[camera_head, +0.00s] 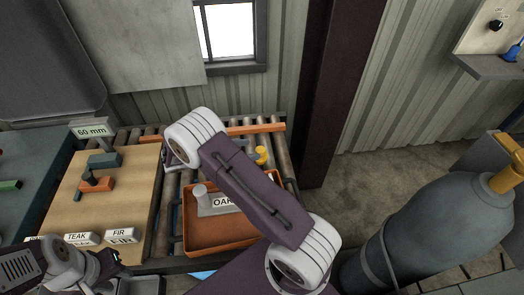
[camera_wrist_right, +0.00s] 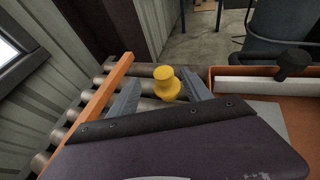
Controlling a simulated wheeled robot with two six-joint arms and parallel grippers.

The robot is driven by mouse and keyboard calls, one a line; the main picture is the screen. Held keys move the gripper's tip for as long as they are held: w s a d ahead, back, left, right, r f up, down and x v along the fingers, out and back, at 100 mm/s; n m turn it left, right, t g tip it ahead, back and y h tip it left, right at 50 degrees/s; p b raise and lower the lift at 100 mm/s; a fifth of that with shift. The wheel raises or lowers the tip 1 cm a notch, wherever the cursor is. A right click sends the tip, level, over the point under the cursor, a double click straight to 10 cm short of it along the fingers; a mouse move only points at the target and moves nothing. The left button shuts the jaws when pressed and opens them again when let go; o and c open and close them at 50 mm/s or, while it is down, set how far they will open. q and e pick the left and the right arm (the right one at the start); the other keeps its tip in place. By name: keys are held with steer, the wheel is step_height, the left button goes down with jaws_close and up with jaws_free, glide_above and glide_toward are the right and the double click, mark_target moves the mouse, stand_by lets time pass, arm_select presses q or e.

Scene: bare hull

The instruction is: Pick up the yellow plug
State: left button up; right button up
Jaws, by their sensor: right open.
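The yellow plug (camera_head: 262,155) stands upright on the roller conveyor, just behind the orange tray and partly beside my right arm. My right gripper (camera_wrist_right: 160,88) is open, with one grey finger on each side of the plug in that view. I cannot tell whether the fingers touch it. In the head view my right arm hides the right gripper. My left gripper (camera_head: 100,268) is at the lower left, by the wooden board's front edge; its jaw opening is unclear.
The orange tray (camera_head: 187,232) holds a grey piece and an OAK label (camera_head: 222,201). An orange rail (camera_head: 255,129) runs along the conveyor's back. Blocks and TEAK and FIR labels lie on the wooden board (camera_head: 135,190). A grey cylinder (camera_head: 440,225) stands right.

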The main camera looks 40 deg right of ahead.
mark_target(257, 149)
steer(key=shift+a, duration=0.5)
steer(key=x, duration=0.4)
steer(key=shift+d+p, duration=0.2)
steer(key=shift+p, duration=0.1)
steer(key=shift+s+d+f, duration=0.15)
steer(key=shift+d+f, duration=0.05)
steer(key=shift+d, duration=0.15)
steer(key=p+x, duration=0.1)
steer(key=x, duration=0.3)
steer(key=shift+s+d+f, duration=0.1)
steer(key=shift+d+f, duration=0.1)
steer(key=shift+f, duration=0.05)
arm_select(q)
steer(key=shift+a+r, duration=0.15)
steer(key=shift+r, duration=0.55)
arm_select(e)
steer(key=shift+a, duration=0.1)
steer(key=c, duration=0.5)
jaws_close()
